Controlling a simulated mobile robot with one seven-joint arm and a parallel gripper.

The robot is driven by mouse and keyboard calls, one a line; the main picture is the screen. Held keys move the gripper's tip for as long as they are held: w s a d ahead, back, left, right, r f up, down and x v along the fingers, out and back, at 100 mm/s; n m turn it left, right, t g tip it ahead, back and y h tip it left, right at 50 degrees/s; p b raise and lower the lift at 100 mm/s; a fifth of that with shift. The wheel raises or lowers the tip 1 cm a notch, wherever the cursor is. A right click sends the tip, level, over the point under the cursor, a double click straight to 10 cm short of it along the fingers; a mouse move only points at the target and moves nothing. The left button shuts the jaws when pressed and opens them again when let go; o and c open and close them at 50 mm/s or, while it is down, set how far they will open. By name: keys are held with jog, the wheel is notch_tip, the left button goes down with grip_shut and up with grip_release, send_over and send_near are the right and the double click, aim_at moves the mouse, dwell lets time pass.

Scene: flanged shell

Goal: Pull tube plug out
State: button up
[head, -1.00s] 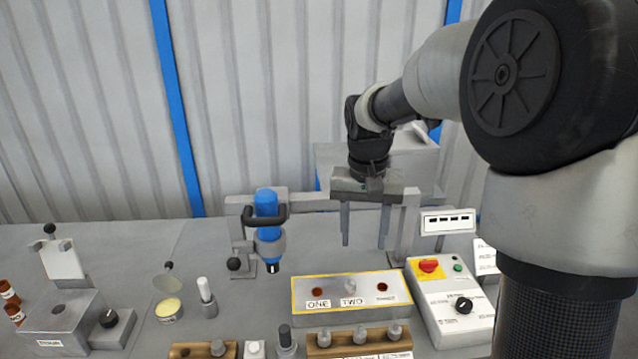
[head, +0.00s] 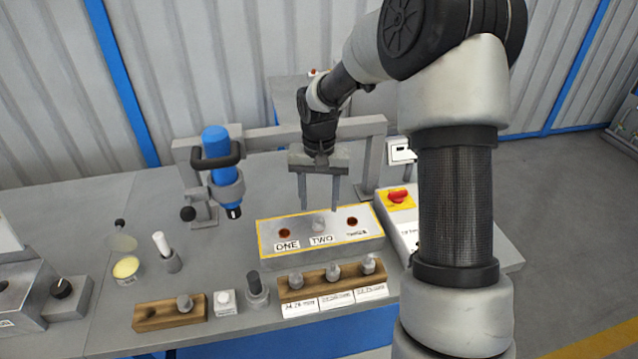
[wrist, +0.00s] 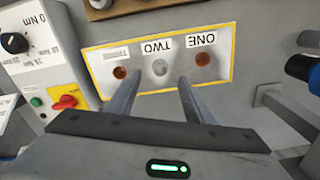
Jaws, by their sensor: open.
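A grey metal box with a yellow-edged top plate (head: 272,248) carries labels ONE, TWO and a third that I cannot read clearly. A small grey plug (head: 318,225) sits at the middle position by TWO; the outer two positions show reddish-brown round holes. My gripper (head: 319,206) points down over the box, with its two fingers apart and nothing between them. In the wrist view the plug (wrist: 159,68) lies between and just beyond the fingertips (wrist: 160,80). I cannot tell whether the fingertips are level with the plug; no contact shows.
A blue tool (head: 217,155) hangs in a clamp left of the box. A control box with a red knob (head: 398,196) stands close on the right. Wooden racks (head: 350,290) with grey plugs lie in front. A grey frame bar (head: 262,140) runs behind my gripper.

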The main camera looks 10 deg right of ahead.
aim_at(319, 219)
notch_tip(319, 219, down, 6)
jog(key=shift+f+b, duration=0.15)
jog(key=shift+b, duration=0.2)
grip_shut()
jog(key=shift+r+p, duration=2.05)
jog(key=shift+r, duration=1)
